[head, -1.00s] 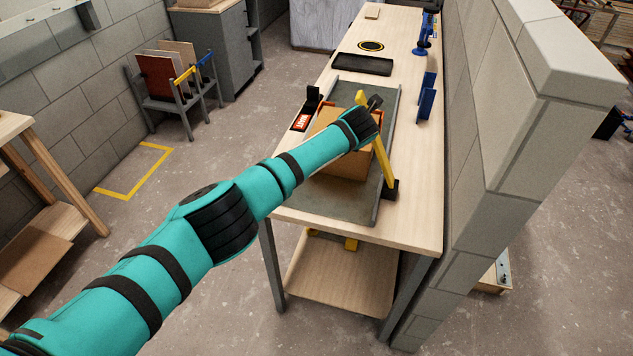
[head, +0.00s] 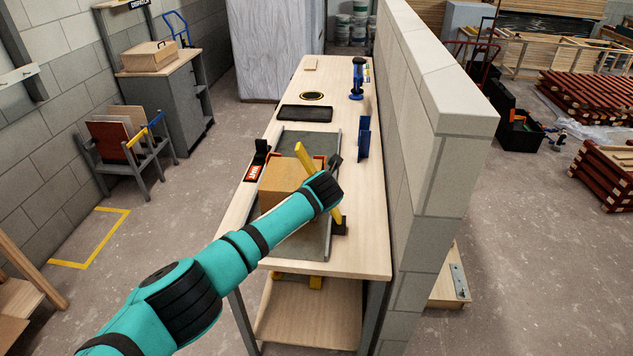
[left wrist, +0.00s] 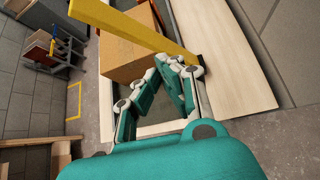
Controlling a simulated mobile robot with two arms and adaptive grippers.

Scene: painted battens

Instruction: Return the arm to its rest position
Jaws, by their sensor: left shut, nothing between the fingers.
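My left arm reaches in from the left in the head view, its wrist (head: 322,190) beside a brown cardboard box (head: 288,180) on the bench. The fingers are mostly hidden behind the wrist there. In the left wrist view my left gripper (left wrist: 174,62) is shut and empty, close to the box (left wrist: 128,50). A yellow bar (head: 304,160) with a black foot (head: 340,227) slants beside the box; it also crosses the left wrist view (left wrist: 135,28). I cannot tell whether the gripper touches box or bar. My right gripper is not in view.
The box stands on a grey bed (head: 305,240) on the wooden bench (head: 355,255). A block wall (head: 415,140) runs along the bench's right side. A blue upright (head: 364,138) and a black tray (head: 306,114) are farther back. The floor left of the bench is open.

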